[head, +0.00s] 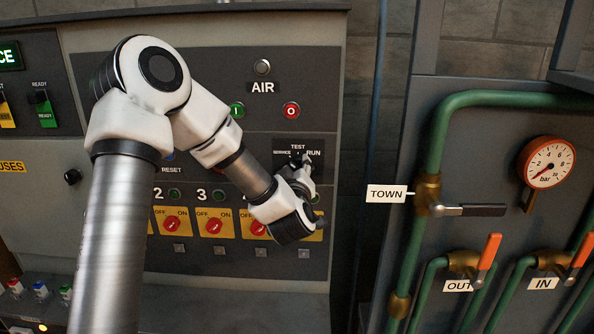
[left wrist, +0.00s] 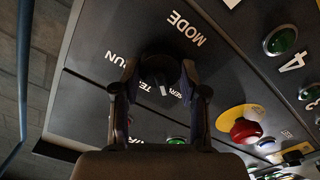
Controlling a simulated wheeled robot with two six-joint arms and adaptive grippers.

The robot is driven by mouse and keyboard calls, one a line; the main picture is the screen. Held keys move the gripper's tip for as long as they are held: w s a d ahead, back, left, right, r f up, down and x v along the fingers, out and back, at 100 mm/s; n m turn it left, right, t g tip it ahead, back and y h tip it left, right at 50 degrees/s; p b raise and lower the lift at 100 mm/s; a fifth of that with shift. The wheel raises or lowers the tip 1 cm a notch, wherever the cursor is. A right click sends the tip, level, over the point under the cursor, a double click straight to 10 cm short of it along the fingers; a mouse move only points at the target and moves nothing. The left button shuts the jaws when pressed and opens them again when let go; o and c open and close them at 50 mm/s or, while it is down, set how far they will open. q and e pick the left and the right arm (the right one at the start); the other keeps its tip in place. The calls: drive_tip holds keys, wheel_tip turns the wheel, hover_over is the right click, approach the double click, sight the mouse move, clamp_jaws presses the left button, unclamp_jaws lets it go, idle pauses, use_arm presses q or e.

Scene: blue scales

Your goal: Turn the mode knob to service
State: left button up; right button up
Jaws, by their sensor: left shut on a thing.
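The mode knob (left wrist: 160,72) is a dark round knob on the grey panel, with a white pointer mark. Its labels are SERVICE, TEST and RUN. In the left wrist view the mark lies on the side towards the TEST and SERVICE lettering; I cannot tell exactly which it meets. My left gripper (left wrist: 161,80) is shut on the knob, one finger on each side. In the head view my left gripper (head: 298,170) is at the knob, below the TEST label, and hides most of it. My right gripper is not in view.
Red rotary switches (head: 213,226) on yellow plates sit below, close to my left arm. Green and red buttons (head: 291,110) are above the knob. To the right are green pipes (head: 437,130), a lever valve (head: 470,210) and a pressure gauge (head: 549,162).

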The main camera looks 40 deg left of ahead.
use_arm(q)
drive_tip(key=shift+r, duration=0.1)
drive_tip(key=o, duration=1.1)
drive_tip(key=shift+o, duration=0.2)
drive_tip(key=v, duration=0.7)
drive_tip(key=shift+s, duration=0.15)
drive_tip(key=shift+d, duration=0.1)
